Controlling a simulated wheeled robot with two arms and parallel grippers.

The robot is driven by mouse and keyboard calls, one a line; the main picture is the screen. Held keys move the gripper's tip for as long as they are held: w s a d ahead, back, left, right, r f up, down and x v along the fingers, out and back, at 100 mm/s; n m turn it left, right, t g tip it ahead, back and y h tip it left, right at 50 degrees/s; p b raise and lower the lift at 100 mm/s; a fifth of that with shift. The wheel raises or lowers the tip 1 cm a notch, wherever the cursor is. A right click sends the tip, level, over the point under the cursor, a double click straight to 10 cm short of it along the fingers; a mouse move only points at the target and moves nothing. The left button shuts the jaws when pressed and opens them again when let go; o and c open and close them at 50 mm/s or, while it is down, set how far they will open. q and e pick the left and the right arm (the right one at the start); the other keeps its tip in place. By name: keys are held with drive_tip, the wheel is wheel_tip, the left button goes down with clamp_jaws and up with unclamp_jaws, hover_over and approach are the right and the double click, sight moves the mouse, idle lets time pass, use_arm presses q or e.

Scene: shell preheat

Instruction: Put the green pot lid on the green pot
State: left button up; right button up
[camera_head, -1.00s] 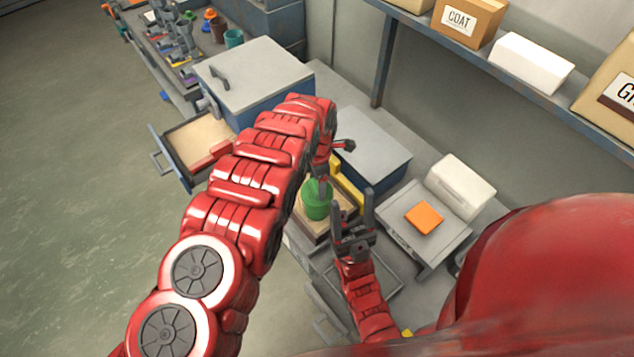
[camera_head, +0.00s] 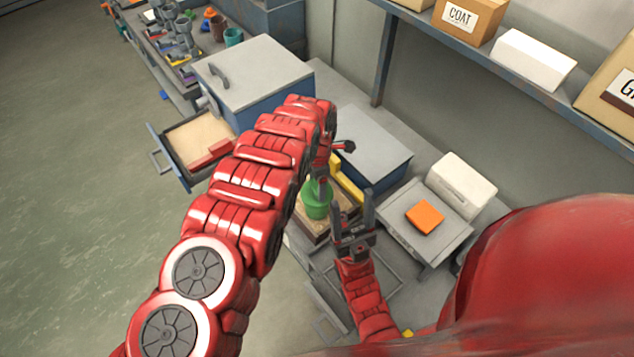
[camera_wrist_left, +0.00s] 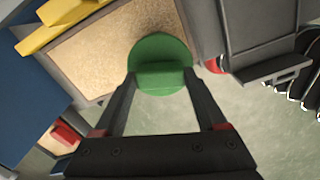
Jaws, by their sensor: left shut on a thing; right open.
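The green pot lid (camera_wrist_left: 162,50) is a round disc with a block-shaped handle in the left wrist view. My left gripper (camera_wrist_left: 160,78) is shut on that handle. In the head view my left gripper (camera_head: 321,180) points down at the green pot (camera_head: 317,208), which stands on a sand-coloured surface in a shallow tray. Lid and pot merge into one green shape there, so I cannot tell whether they touch. In the left wrist view the lid hides the pot. My right gripper (camera_head: 352,200) is open and empty, pointing up just right of the pot.
A yellow bar (camera_head: 347,180) lies behind the pot. A blue-sided grey box (camera_head: 375,145) stands beyond it. An orange block (camera_head: 425,215) lies on a grey plate to the right, by a white box (camera_head: 461,185). An open drawer (camera_head: 197,142) juts out at left.

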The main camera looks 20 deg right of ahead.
use_arm(q)
drive_tip(key=o, duration=1.1)
drive_tip(key=shift+r+p, duration=0.55)
drive_tip(key=shift+r, duration=2.25)
wheel_tip(320, 180, up, 5)
drive_tip(key=shift+r+p, duration=0.2)
drive_tip(key=shift+p, duration=0.15)
drive_tip(key=shift+s+f, duration=0.1)
